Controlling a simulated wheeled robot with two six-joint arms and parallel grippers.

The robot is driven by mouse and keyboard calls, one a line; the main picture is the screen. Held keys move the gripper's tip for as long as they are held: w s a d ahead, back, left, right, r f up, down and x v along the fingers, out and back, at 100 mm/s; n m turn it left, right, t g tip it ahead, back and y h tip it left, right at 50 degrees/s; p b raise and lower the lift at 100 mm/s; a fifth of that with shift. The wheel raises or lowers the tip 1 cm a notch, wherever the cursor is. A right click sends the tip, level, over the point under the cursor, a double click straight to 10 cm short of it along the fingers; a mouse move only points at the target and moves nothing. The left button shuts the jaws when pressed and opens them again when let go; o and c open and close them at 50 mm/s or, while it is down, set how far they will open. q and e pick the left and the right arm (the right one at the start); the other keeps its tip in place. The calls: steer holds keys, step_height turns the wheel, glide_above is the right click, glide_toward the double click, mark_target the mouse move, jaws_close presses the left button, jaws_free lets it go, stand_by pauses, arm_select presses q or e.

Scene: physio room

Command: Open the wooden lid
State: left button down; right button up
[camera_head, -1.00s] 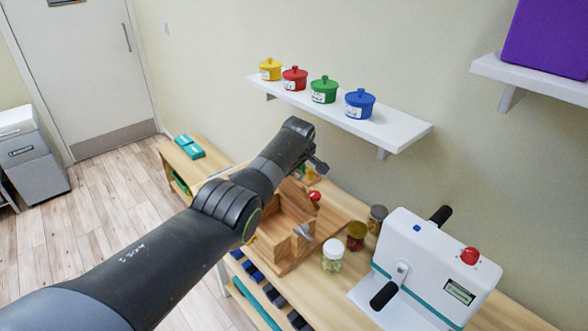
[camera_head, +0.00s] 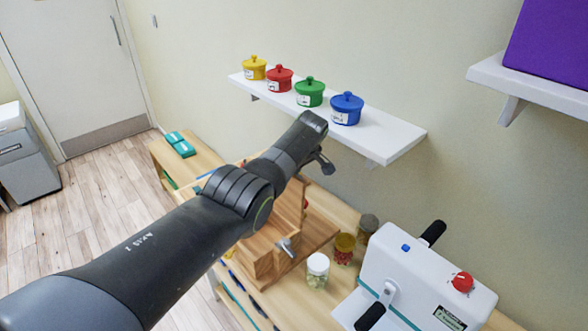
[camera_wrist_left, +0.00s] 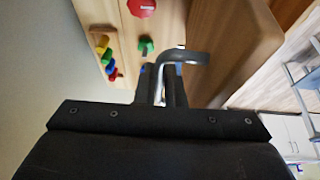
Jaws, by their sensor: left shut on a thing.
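The wooden box (camera_head: 266,262) stands on the bench, partly hidden by my left arm. A small metal lever (camera_head: 287,246) sticks out at its near right. In the left wrist view, a wooden panel with a rounded corner (camera_wrist_left: 238,45), apparently the lid, is close to the fingers. My left gripper (camera_wrist_left: 163,88) is shut on a bent metal handle (camera_wrist_left: 188,57) beside that panel. Its fingertips do not show clearly in the head view, where the wrist is above the box. I cannot tell how far the lid is raised. My right gripper is not in view.
Jars (camera_head: 317,269) and a white machine with black handles (camera_head: 425,275) stand right of the box. A white shelf (camera_head: 385,140) with coloured pots is on the wall just behind my wrist. The left wrist view also shows coloured fittings on a wooden board (camera_wrist_left: 122,70).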

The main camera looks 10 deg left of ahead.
arm_select(q)
steer(key=shift+s, duration=0.1)
stand_by(0.3)
steer(key=c, duration=1.8)
jaws_free()
steer(key=shift+s+d+r+p, duration=0.1)
steer(key=shift+d+r+p, duration=0.05)
steer(key=shift+r+p, duration=0.4)
steer(key=shift+p+v, duration=0.4)
steer(key=shift+v, duration=0.55)
steer(key=shift+b+v, duration=1.6)
steer(key=shift+v, duration=5.5)
steer(key=shift+f, duration=0.1)
